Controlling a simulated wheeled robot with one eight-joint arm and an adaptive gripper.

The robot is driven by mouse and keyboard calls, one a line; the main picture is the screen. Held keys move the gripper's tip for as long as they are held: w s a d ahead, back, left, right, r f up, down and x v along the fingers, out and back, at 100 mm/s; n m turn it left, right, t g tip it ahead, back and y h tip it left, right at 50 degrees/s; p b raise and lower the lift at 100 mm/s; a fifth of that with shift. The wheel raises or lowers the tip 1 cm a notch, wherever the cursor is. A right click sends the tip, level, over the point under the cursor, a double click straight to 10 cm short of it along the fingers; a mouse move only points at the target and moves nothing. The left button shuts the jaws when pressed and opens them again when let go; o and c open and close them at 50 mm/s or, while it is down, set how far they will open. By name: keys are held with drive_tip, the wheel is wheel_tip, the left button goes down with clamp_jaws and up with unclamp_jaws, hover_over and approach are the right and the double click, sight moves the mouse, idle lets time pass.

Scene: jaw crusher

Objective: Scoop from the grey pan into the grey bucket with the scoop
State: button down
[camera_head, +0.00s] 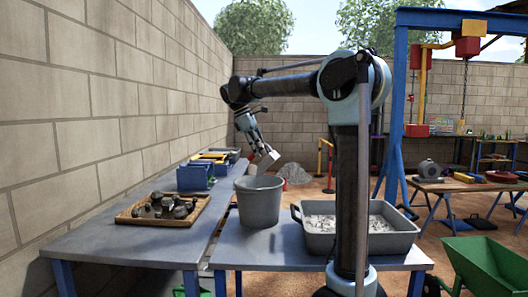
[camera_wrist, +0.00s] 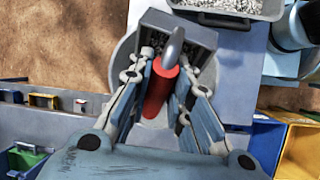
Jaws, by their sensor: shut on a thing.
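My gripper (camera_head: 257,147) is shut on the red handle of the scoop (camera_head: 265,161), which hangs tilted just above the rim of the grey bucket (camera_head: 259,207). In the wrist view the red handle sits between the fingers (camera_wrist: 163,95). The grey scoop (camera_wrist: 182,29) has pale gravel visible inside it. The bucket's round rim (camera_wrist: 121,58) shows partly behind the scoop; its inside is mostly hidden. The grey pan (camera_head: 384,243) stands on the table to the right of the bucket and holds pale gravel. My arm hides part of the pan in the head view.
A wooden tray (camera_head: 128,216) of dark rocks lies left of the bucket. Blue bins (camera_head: 194,178) stand farther back along the wall (camera_head: 90,120). A green hopper (camera_head: 487,265) is at lower right. The table front (camera_head: 232,250) is clear.

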drive_tip(key=shift+w+a+f+g+h, duration=0.2)
drive_tip(key=shift+w+a+h, duration=0.05)
drive_tip(key=shift+a+h, duration=0.5)
drive_tip(key=shift+w+a+f+g+h, duration=0.2)
drive_tip(key=shift+a+h, duration=0.5)
drive_tip(key=shift+h, duration=0.05)
idle(1.3)
drive_tip(key=shift+d+r+y, duration=0.1)
drive_tip(key=shift+r+y, duration=0.5)
drive_tip(key=shift+y, duration=0.2)
wheel_tip(320, 180, up, 3)
drive_tip(key=y, duration=0.2)
drive_tip(key=t+y, duration=0.1)
drive_tip(key=y, duration=0.1)
drive_tip(key=shift+f+t+y, duration=0.15)
drive_tip(key=shift+t+y, duration=0.15)
drive_tip(key=shift+y, duration=0.1)
wheel_tip(320, 180, up, 2)
drive_tip(key=t+y, duration=0.1)
drive_tip(key=y, duration=0.2)
drive_tip(key=shift+m+y, duration=0.4)
drive_tip(key=shift+r+t+y, duration=0.3)
drive_tip(key=shift+r+y, duration=0.3)
drive_tip(key=shift+y, duration=0.2)
